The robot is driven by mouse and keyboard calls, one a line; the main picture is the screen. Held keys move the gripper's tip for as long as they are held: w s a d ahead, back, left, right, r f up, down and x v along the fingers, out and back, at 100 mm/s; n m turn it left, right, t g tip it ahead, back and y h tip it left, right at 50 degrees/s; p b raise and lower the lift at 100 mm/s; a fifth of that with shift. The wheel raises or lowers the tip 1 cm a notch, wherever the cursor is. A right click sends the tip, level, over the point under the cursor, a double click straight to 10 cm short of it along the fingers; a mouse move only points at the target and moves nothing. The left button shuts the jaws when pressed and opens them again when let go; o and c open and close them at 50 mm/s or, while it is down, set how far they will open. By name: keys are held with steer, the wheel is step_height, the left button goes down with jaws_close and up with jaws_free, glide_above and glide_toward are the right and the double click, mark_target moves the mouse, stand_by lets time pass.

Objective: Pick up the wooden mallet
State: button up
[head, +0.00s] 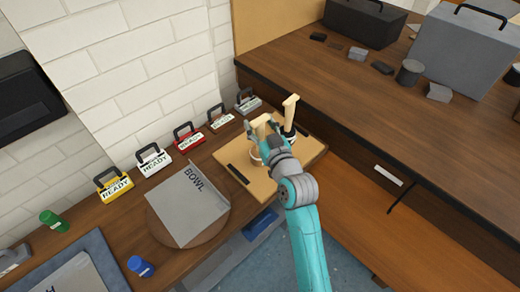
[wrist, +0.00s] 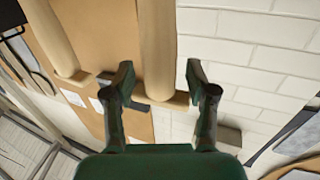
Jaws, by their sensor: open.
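In the head view, a pale wooden mallet-like piece (head: 291,103) stands upright near the back right of a tan board (head: 233,157). A second pale wooden piece (head: 261,121) shows just left of it, partly hidden by my arm. I cannot tell for sure which one is the mallet. In the wrist view, a light wooden rod (wrist: 157,40) reaches down between the fingers of my gripper (wrist: 160,80), which is open. Gaps show on both sides of the rod. Another wooden rod (wrist: 52,38) is farther left.
A grey sheet marked BOWL (head: 186,205) lies on a round brown board left of my arm. Several READY holders (head: 153,160) line the white brick wall. A higher wooden bench (head: 345,90) with grey boxes (head: 462,50) stands at the right. Blue (head: 141,266) and green bottles (head: 53,221) are at the left.

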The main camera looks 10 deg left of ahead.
jaws_close()
